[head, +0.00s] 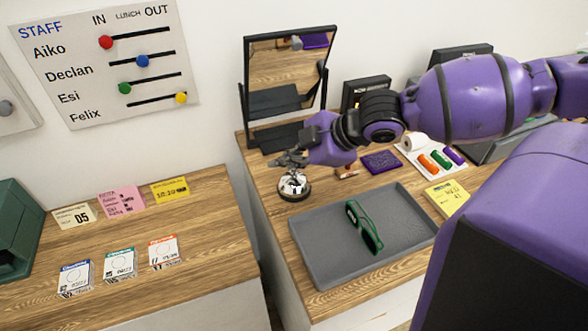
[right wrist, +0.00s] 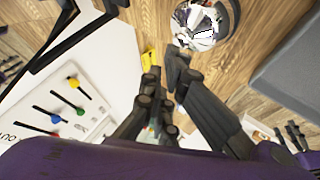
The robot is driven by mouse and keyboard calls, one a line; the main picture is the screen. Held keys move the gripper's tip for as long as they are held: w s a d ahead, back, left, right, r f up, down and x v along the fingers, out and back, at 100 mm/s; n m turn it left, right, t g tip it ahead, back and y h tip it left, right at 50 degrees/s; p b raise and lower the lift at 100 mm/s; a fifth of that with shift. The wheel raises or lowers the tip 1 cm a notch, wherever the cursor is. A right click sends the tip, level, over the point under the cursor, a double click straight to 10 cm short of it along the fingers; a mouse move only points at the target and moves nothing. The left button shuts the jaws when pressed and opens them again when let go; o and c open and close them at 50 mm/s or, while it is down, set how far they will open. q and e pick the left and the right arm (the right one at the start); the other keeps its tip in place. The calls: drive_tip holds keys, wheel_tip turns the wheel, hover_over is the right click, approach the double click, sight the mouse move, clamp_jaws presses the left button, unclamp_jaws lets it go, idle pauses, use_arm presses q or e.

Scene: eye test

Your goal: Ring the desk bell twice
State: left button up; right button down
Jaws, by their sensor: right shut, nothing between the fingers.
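The desk bell (head: 294,187), a shiny silver dome on a dark base, stands on the wooden desktop left of the grey tray. It also shows at the top of the right wrist view (right wrist: 204,24). My right gripper (head: 287,160) is shut and empty, just above and slightly left of the bell in the head view. Its fingers (right wrist: 168,72) point toward the bell in the right wrist view. I cannot tell whether a fingertip touches the bell. My left gripper is not in view.
A purple pad (head: 381,161) and yellow note (head: 447,197) lie further right. A gap separates the left desk (head: 200,215).

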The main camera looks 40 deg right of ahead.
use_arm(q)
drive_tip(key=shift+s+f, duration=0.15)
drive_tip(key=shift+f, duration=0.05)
use_arm(e)
drive_tip(key=shift+f, duration=0.45)
drive_tip(key=shift+r, duration=0.1)
idle(0.3)
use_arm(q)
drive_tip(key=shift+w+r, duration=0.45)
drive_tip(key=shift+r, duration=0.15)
use_arm(e)
drive_tip(key=shift+r, duration=0.85)
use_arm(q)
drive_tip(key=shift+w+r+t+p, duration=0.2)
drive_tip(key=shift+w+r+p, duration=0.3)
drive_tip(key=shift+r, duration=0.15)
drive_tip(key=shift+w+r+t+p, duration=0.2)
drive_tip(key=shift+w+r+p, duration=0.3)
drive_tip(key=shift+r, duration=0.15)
use_arm(e)
drive_tip(key=shift+r, duration=2.45)
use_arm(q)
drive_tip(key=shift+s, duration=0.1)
